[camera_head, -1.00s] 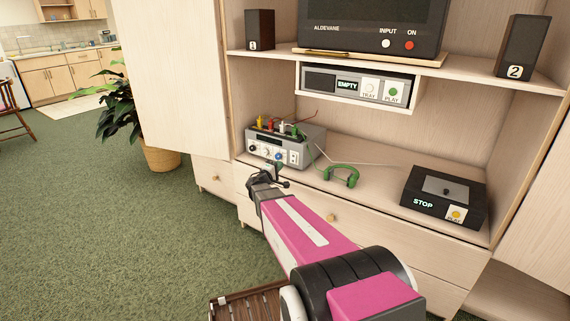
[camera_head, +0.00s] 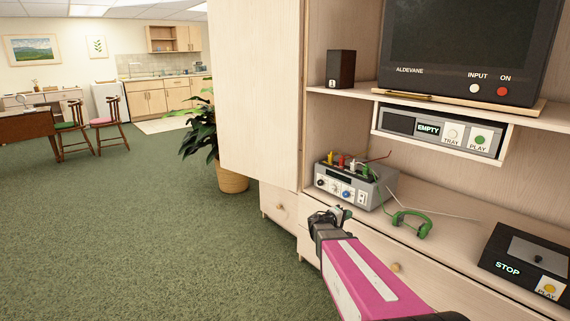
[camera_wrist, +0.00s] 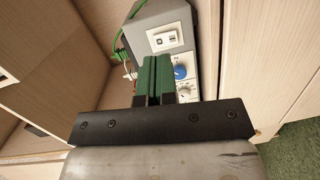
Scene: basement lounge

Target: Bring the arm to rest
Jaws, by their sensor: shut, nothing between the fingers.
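My gripper (camera_head: 338,214) is in front of the cabinet's lower shelf, just short of the grey amplifier box (camera_head: 352,183) in the head view. In the wrist view its two green fingers (camera_wrist: 157,78) are together with nothing between them. The amplifier's knobs and a white switch plate show beyond the fingertips in that view. My pink arm reaches up from the bottom right of the head view. I cannot tell whether the fingertips touch the amplifier.
Green headphones (camera_head: 411,223) and a black player (camera_head: 526,262) reading STOP sit on the lower shelf. A tray player (camera_head: 440,131) reads EMPTY under the television (camera_head: 462,45). A potted plant (camera_head: 232,178) stands left of the cabinet. The green carpet at left is open.

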